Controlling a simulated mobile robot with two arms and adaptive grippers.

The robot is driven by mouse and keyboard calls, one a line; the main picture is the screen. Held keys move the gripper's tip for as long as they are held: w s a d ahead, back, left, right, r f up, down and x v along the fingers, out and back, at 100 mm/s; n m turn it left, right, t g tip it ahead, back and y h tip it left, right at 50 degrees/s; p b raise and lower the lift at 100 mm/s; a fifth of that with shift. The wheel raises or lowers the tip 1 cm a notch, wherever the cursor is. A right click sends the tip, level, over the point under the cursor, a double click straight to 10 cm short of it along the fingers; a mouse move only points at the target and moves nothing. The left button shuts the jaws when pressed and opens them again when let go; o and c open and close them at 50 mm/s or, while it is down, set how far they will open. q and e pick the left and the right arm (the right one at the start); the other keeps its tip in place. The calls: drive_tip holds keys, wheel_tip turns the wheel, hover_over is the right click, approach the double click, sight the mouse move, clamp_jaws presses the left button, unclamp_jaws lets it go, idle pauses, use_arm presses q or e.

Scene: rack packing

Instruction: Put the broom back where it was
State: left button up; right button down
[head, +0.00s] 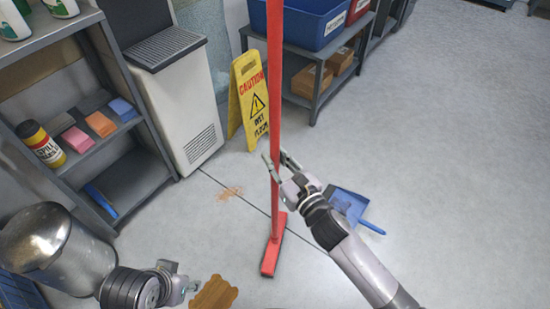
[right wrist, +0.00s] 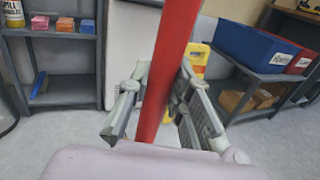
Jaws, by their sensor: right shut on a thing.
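The red broom (head: 274,140) stands upright in the middle of the head view, its red head (head: 271,257) at floor level. My right gripper (head: 275,168) is shut on the broom's handle partway up. In the right wrist view the handle (right wrist: 167,75) passes between the two fingers of my right gripper (right wrist: 158,112), tilted a little in the picture. My left gripper (head: 176,280) is low at the left in the head view, away from the broom; its fingers are small and partly turned away. The top of the handle is out of view.
A yellow caution sign (head: 250,95) stands behind the broom, beside a white cabinet (head: 185,100). A blue dustpan (head: 352,205) lies on the floor at right. A grey shelf (head: 75,95) is at left. A brown stain (head: 230,193) marks the floor. Open floor extends right.

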use_arm(q)
drive_tip(key=shift+w, duration=0.1)
use_arm(e)
drive_tip(key=c, duration=1.5)
unclamp_jaws()
drive_tip(key=shift+f, duration=0.1)
use_arm(q)
drive_tip(key=shift+w+d, duration=0.1)
drive_tip(key=shift+w, duration=0.1)
use_arm(e)
drive_tip(key=shift+o, duration=0.2)
